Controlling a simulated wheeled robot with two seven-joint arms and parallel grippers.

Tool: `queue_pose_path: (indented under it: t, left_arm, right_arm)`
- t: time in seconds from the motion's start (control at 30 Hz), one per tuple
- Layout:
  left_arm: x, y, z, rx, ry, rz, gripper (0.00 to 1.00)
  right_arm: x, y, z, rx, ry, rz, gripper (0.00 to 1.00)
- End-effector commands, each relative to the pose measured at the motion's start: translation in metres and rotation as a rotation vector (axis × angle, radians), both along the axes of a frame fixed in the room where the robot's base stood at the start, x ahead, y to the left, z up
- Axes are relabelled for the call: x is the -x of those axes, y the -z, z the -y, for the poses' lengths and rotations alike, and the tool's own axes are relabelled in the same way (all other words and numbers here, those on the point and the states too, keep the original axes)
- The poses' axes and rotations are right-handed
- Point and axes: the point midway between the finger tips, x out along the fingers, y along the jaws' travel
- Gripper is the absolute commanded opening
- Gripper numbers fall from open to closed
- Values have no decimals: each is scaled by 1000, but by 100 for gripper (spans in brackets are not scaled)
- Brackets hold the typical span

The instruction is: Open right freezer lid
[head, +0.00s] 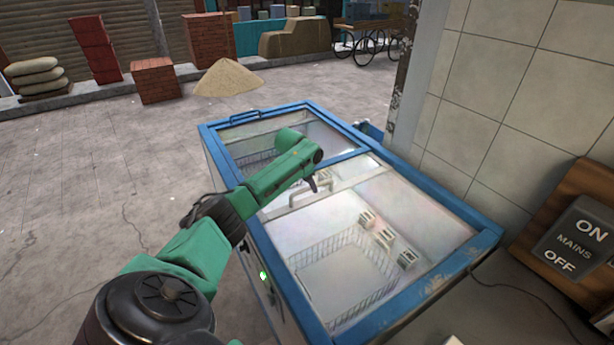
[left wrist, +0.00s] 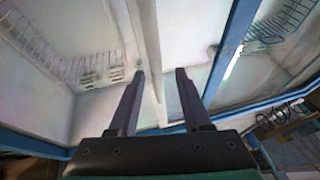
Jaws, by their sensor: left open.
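The blue-framed chest freezer (head: 480,243) stands in the middle of the head view with two glass lids. The near, right lid (head: 345,215) lies shut, and its pale handle (head: 296,199) is at its far edge. The far, left lid (head: 290,128) also looks shut and has a blue handle. My left gripper (head: 313,186) hangs over the freezer near the right lid's handle, its fingertips pointing down. In the left wrist view its two dark fingers (left wrist: 160,78) are apart, with a pale bar showing between them. I cannot tell whether they touch it. My right gripper is not in view.
Under the near glass are a wire basket (head: 345,262) and several small cartons (head: 385,237). A tiled wall (head: 500,100) stands close on the right, with a mains switch (head: 577,238) on a wooden board. The paved floor to the left is open.

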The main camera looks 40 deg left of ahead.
Motion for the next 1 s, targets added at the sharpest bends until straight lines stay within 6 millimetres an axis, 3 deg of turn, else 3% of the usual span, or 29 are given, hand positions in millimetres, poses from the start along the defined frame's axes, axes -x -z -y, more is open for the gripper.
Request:
queue_pose_path:
  t: [0.17, 0.6, 0.73, 1.0]
  left_arm:
    - [10, -23, 0, -4, 2, 2, 48]
    - [52, -113, 6, -1, 1, 3, 48]
    - [58, -125, 7, 0, 0, 1, 48]
    - [59, -128, 7, 1, -1, 0, 48]
  right_arm:
    - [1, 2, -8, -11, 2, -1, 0]
    - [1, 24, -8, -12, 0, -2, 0]
    - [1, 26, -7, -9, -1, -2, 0]
    - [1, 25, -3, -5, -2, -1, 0]
